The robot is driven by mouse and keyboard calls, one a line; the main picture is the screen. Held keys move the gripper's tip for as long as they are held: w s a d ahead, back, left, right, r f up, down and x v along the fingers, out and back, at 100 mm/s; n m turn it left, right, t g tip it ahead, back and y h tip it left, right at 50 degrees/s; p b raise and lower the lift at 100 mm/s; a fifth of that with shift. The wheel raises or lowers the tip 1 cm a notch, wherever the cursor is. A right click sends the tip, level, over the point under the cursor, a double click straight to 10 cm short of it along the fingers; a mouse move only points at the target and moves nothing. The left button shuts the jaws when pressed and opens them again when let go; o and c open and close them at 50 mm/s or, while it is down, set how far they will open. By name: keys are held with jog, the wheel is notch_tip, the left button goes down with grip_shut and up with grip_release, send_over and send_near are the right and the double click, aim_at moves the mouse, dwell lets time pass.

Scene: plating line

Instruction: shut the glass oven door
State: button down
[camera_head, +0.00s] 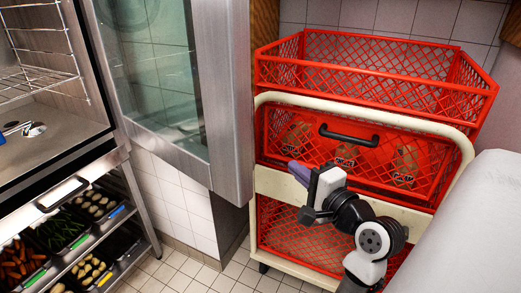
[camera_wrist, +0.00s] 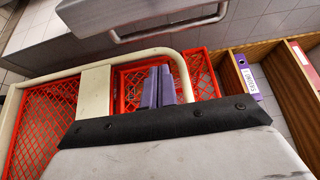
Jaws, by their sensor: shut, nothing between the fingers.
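The glass oven door (camera_head: 226,95) stands wide open in the head view, with a steel frame around a clear pane. It hangs to the right of the open oven (camera_head: 45,105), whose wire racks show inside. My gripper (camera_head: 298,172) is to the right of the door's lower corner and apart from it, in front of the red crates. Its purple fingers are shut and empty. They also show in the wrist view (camera_wrist: 159,87), pointing toward the cart. A grey panel with a bar handle (camera_wrist: 172,27) lies beyond them; I cannot tell whether it is the door.
A cream-framed cart (camera_head: 275,185) with red crates (camera_head: 375,75) stands behind my gripper. Trays of vegetables (camera_head: 65,235) sit under the oven. A wooden shelf (camera_wrist: 283,100) with a purple binder (camera_wrist: 248,78) is at the right. Tiled floor (camera_head: 185,272) is clear below the door.

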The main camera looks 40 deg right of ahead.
jog(key=w+a+p, duration=0.2)
jog(key=w, duration=0.7)
jog(key=shift+p, duration=0.35)
jog(key=shift+a, duration=0.15)
